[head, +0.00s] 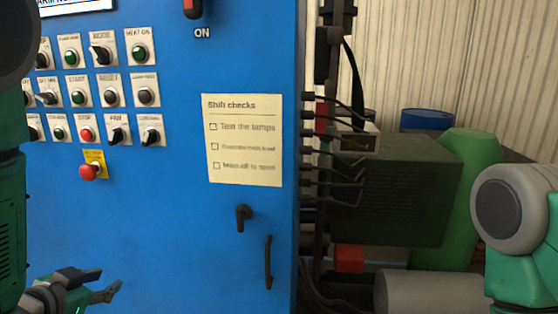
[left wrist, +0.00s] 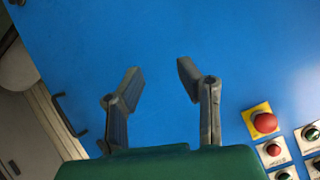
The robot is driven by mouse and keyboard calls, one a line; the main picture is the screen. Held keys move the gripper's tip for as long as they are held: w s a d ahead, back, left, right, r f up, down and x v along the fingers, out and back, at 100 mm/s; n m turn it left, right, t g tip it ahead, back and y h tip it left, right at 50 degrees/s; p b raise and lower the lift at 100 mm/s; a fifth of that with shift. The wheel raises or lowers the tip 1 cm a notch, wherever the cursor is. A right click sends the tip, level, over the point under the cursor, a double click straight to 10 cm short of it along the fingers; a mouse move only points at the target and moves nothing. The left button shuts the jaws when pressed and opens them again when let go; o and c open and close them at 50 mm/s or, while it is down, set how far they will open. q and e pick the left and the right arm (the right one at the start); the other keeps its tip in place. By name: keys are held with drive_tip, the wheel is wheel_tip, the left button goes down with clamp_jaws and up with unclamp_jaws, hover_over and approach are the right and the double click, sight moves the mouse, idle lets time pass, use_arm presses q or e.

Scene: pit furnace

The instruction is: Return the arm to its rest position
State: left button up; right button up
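My left gripper (head: 100,285) is low at the left of the head view, in front of the lower part of the blue control cabinet (head: 150,220). In the left wrist view its two fingers (left wrist: 160,85) stand apart with nothing between them, and the blue panel lies behind them. The red emergency stop button (head: 90,172) on its yellow plate is above the gripper in the head view. The same button is right of the fingers in the left wrist view (left wrist: 265,122). Part of my right arm shows at the right edge of the head view, but its gripper is out of view.
Rows of knobs and buttons, with a red stop button (head: 86,134), cover the cabinet's upper left. A paper checklist (head: 243,140), a latch (head: 242,217) and a door handle (head: 268,262) are to the right. Cables, a dark green box (head: 400,190) and a blue drum (head: 427,119) stand beyond.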

use_arm(q)
drive_tip(key=s+d+f+n+g+b, duration=0.1)
drive_tip(key=s+f+g, duration=0.15)
drive_tip(key=f, duration=0.35)
drive_tip(key=s+d+f+g+b, duration=0.1)
drive_tip(key=s+f, duration=0.3)
drive_tip(key=f, duration=0.3)
drive_tip(key=s+d+f+n+g+b, duration=0.1)
drive_tip(key=s+f+g, duration=0.15)
drive_tip(key=f, duration=0.35)
drive_tip(key=s+d+f+n+g+b, duration=0.1)
drive_tip(key=s+d+f+g, duration=0.1)
drive_tip(key=s+f, duration=0.4)
drive_tip(key=s+d+f+g+b, duration=0.1)
drive_tip(key=s+d+f+g, duration=0.2)
drive_tip(key=s+f, duration=0.4)
drive_tip(key=s, duration=0.3)
drive_tip(key=shift+s+n, duration=0.35)
drive_tip(key=shift+n, duration=0.05)
drive_tip(key=shift+w, duration=0.15)
drive_tip(key=shift+c, duration=0.4)
clamp_jaws()
